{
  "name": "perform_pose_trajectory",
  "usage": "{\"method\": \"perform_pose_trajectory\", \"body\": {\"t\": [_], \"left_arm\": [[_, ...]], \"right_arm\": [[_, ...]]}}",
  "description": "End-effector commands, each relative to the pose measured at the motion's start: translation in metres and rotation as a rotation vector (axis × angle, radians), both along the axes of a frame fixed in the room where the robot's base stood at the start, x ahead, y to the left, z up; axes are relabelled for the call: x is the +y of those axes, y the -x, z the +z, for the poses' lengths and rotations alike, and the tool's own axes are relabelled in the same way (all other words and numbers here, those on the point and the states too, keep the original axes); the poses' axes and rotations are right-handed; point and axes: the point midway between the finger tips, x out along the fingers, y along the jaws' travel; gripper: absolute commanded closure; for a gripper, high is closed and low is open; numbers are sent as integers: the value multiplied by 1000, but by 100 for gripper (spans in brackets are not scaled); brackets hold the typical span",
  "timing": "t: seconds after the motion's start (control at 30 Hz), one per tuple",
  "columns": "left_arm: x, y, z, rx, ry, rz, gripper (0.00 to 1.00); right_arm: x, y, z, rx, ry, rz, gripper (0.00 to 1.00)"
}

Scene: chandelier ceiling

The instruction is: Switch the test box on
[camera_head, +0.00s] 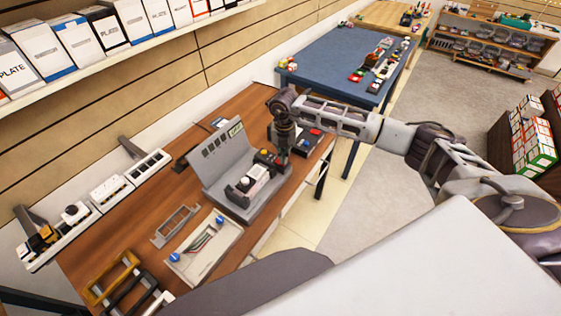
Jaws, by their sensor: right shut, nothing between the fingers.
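A grey unit (213,170), which looks like the test box, stands on the wooden workbench with a raised slotted back panel. A white and dark block (252,182) sits on its base, with a small black part with red and yellow (266,157) behind it. My right gripper (283,158) comes in from the right and points down, shut and empty, beside that small part at the unit's right end. I cannot tell whether it touches. The gripper hides part of the unit's right end. The switch and its position are not clear. My left gripper is out of view.
A dark box with a blue button (315,132) lies just right of my gripper. A pale tray (203,250) with wires and a grey rack (176,226) lie nearer. White devices (148,167) line the wall side. A blue table (345,57) stands beyond the bench.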

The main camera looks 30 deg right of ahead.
Motion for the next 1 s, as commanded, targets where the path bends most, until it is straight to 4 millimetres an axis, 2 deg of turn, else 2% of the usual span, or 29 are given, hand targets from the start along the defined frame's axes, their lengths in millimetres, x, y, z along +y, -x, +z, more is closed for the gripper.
{"method": "perform_pose_trajectory", "body": {"t": [1.0], "left_arm": [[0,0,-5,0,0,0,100]], "right_arm": [[0,0,-7,0,0,0,100]]}}
